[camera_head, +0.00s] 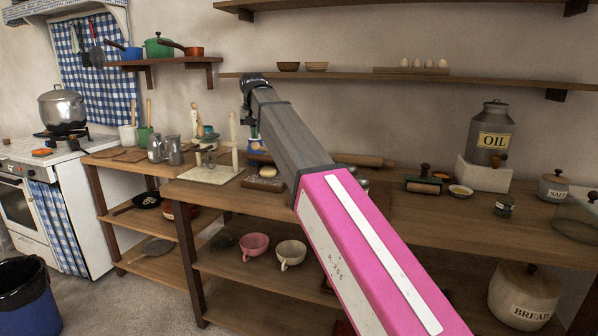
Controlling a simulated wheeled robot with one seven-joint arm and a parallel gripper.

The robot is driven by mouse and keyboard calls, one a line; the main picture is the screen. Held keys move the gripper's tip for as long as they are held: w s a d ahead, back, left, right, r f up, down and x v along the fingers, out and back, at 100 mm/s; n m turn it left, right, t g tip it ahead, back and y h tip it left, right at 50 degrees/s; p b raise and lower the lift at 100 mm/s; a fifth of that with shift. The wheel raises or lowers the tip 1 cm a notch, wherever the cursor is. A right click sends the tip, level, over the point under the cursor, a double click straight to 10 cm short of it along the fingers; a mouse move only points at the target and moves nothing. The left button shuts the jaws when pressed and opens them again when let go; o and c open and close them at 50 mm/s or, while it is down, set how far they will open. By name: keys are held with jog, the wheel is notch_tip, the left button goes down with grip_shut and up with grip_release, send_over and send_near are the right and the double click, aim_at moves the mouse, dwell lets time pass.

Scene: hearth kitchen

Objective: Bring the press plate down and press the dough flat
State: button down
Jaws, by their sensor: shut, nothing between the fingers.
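A pale wooden stand with upright posts (234,140) and a flat base (205,175) stands on the left part of the counter; it looks like the press. Its plate is too small to make out clearly. A whitish round lump (268,172), perhaps the dough, lies on a small board (262,184) right of the base. My arm reaches up from the lower right to a dark joint above the counter. My gripper (249,120) is a small dark shape below that joint, partly hidden by the arm. It is shut and empty, right of the near post.
Glass or metal jars (156,149) and boards stand left of the stand. A rolling pin (362,161) lies behind my arm. A handled roller (424,182), small bowl (460,191) and oil can (491,135) stand at right. A wall shelf (340,77) overhangs the counter.

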aim_at(254, 143)
jog(key=shift+f, duration=1.1)
dwell(0.3)
jog(key=shift+s+a+f, duration=0.15)
jog(key=shift+s+f, duration=0.3)
jog(key=shift+f, duration=0.2)
dwell(1.1)
jog(key=shift+s+a+f, duration=0.1)
jog(key=shift+s+f, duration=0.25)
jog(key=shift+f, duration=0.45)
jog(key=shift+s+a+f, duration=0.15)
jog(key=shift+s+f, duration=0.25)
jog(key=shift+f, duration=0.4)
jog(key=shift+s+a+f, duration=0.1)
jog(key=shift+s+f, duration=0.25)
jog(key=shift+f, duration=0.45)
dwell(2.4)
